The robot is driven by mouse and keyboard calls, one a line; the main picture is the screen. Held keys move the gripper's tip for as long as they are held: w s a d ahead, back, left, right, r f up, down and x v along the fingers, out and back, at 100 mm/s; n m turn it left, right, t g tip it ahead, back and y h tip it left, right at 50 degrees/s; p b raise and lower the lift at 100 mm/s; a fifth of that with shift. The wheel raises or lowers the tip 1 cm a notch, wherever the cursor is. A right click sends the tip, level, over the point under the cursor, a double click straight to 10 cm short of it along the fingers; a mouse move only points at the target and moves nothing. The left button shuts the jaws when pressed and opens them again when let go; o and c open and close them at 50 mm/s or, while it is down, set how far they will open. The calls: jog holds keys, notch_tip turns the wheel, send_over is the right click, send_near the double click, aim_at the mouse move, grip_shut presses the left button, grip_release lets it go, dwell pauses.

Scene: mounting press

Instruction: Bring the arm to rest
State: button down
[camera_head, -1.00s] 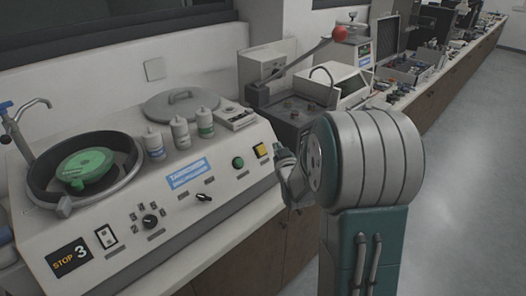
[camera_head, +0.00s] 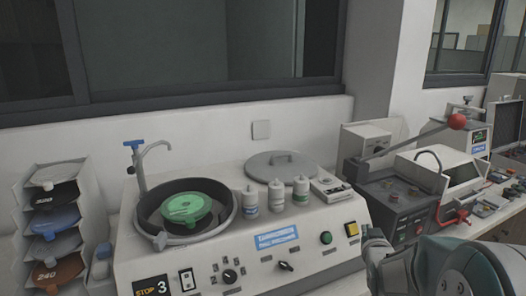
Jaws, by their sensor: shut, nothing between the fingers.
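My arm shows at the bottom right, folded close to my body, its rounded grey and teal links cut off by the picture's edge. The end of the arm with my gripper (camera_head: 374,240) shows in front of the right end of the polishing machine (camera_head: 215,262). It is shut with nothing in it, and its fingers are hard to make out. It appears apart from the machine's front panel.
The machine bears a bowl with a green disc (camera_head: 187,208), several bottles (camera_head: 276,194) and a round lid (camera_head: 282,164). A press with a red-knobbed lever (camera_head: 457,121) stands right. A rack of discs (camera_head: 52,225) stands left. A window and wall close off the back.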

jog(key=s+a+r+g+y, duration=0.1)
jog(key=s+a+g, duration=0.2)
jog(key=s, duration=0.7)
jog(key=s+a+r+g+y, duration=0.1)
jog(key=s+a+g, duration=0.2)
jog(key=s+a, duration=0.4)
jog(key=s+a+r+n+g+y, duration=0.1)
jog(key=s+a+g, duration=0.3)
jog(key=s, duration=0.8)
jog(key=shift+s+a, duration=0.4)
jog(key=shift+a, duration=0.15)
